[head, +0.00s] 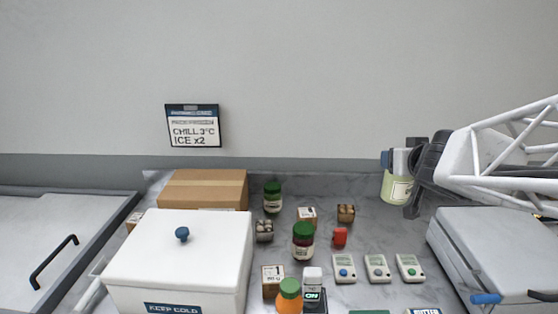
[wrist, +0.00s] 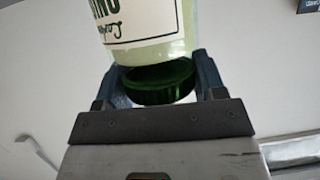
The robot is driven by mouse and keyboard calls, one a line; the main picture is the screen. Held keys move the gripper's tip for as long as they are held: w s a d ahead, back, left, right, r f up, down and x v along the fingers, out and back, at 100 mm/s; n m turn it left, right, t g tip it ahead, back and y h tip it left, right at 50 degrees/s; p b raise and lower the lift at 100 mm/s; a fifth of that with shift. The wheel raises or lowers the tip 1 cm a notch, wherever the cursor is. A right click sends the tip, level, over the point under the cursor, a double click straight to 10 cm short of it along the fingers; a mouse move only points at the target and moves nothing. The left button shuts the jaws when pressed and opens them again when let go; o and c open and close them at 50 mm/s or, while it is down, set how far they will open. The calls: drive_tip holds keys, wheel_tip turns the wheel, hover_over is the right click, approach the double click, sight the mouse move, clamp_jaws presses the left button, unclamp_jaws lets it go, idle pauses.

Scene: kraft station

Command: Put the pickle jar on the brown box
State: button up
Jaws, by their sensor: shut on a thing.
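The pickle jar (head: 396,190) is pale green with a cream label, held upright in the air at the right of the head view. My gripper (head: 409,167) is shut on it near its top. In the wrist view the jar (wrist: 150,48) fills the space beyond my gripper (wrist: 155,85), with its dark green lid between the fingers; its label is cut off by the frame edge. The brown box (head: 203,184) stands against the back wall at left, well left of the jar. Its top is bare, and its lower front is hidden by a white cooler.
The white cooler (head: 175,252) with a blue knob stands before the box. A grey case (head: 490,250) stands at right.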

drive_tip(key=w+a+n+g+y, duration=0.15)
drive_tip(key=w+a, duration=0.25)
drive_tip(key=a, duration=0.6)
drive_tip(key=w+a+n+t+y, duration=0.1)
drive_tip(key=w+a+n+y, duration=0.25)
drive_tip(key=a, duration=0.65)
drive_tip(key=w+a+n+g+y, duration=0.2)
drive_tip(key=a+n+g+y, duration=0.15)
drive_tip(key=a, duration=2.15)
drive_tip(key=shift+s+d+f, duration=0.15)
drive_tip(key=shift+f, duration=1.15)
drive_tip(key=shift+s+d+f, duration=0.1)
drive_tip(key=shift+d+f, duration=0.05)
drive_tip(key=shift+f, duration=1.1)
drive_tip(key=w+a, duration=0.4)
drive_tip(key=w, duration=0.3)
drive_tip(key=w+a+f, duration=0.1)
drive_tip(key=w+a, duration=0.3)
drive_tip(key=w, duration=0.3)
drive_tip(key=shift+f, duration=0.25)
drive_tip(key=shift+f, duration=1.75)
drive_tip(key=shift+f, duration=0.1)
